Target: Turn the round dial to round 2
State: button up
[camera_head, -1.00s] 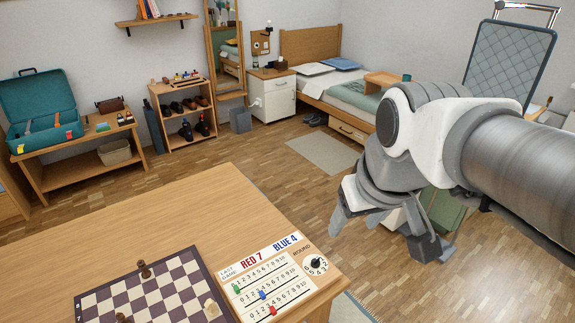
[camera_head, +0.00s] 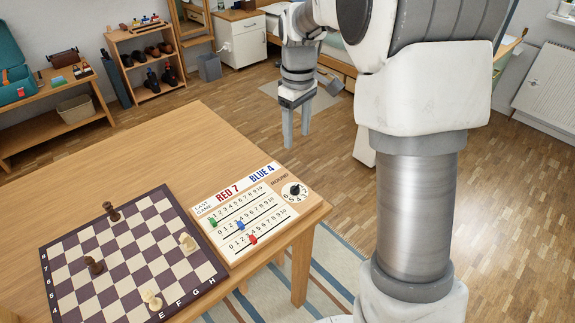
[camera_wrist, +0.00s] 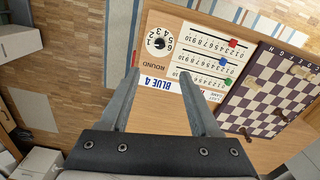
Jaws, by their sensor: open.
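The round dial (camera_head: 295,190) is a small black knob on a white numbered disc, at the right end of the scoreboard (camera_head: 226,192) beside the word ROUND. It also shows in the wrist view (camera_wrist: 159,43), upside down and beyond my fingertips. The knob's exact setting is too small to read. My gripper (camera_head: 296,143) is open and empty, pointing down, above and behind the dial and apart from it. In the wrist view my two fingers (camera_wrist: 158,73) are spread apart, with the BLUE 4 label between and below them.
The scoreboard has green, blue and red sliders (camera_head: 240,225). A chessboard (camera_head: 130,258) with a few pieces lies to its left on the wooden table (camera_head: 170,140). The table's right edge is close to the dial. Open floor lies beyond it.

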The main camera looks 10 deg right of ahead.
aim_at(295, 186)
notch_tip(295, 186, down, 18)
jog(key=b, duration=0.4)
jog(key=shift+w+r, duration=0.1)
jog(key=shift+r, duration=0.1)
grip_shut()
